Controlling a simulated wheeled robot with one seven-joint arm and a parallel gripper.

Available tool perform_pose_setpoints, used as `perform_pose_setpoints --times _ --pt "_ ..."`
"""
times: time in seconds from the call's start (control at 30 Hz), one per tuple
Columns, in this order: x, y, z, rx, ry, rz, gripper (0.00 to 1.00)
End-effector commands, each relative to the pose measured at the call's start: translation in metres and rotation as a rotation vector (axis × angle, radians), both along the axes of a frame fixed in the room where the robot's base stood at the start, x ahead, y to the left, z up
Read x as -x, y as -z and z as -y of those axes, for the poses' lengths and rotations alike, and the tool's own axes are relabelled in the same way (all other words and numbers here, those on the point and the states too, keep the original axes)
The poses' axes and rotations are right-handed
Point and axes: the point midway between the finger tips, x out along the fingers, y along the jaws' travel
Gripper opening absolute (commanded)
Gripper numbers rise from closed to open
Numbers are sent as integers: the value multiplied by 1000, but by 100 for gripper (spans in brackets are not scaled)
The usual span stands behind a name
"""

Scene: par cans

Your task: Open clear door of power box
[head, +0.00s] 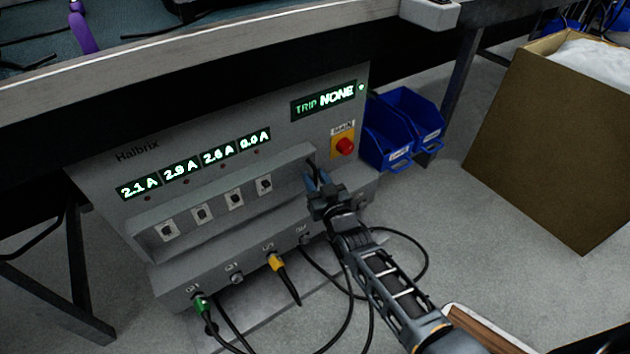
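The grey power box (100,200), marked Halbrix, stands under the table. Its front has a long recess with several switches (201,214) in a row. A clear door cannot be made out for certain over this recess, so I cannot tell how it stands. My gripper (318,181) is at the right end of the recess, its fingertips pointing at the box front. The fingertips are small and partly merge with the dark parts behind them. I cannot tell whether they touch the box or hold anything.
Lit displays (199,164) and a trip display (324,101) reading NONE sit above. A red button (345,146) is right of my gripper. Cables with green (201,306) and yellow (276,263) plugs hang below. Blue bins (388,137) and a cardboard box (545,140) stand right.

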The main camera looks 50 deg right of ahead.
Motion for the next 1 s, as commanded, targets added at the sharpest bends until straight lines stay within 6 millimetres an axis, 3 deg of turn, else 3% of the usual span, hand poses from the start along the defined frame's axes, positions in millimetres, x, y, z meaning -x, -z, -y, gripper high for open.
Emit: perform_pose_setpoints --times 0.3,0.63,1.0 --pt "-4 -1 2 0 0 0 32" --pt "-3 -1 2 -1 0 0 1" --pt "-3 0 2 -1 0 0 0"
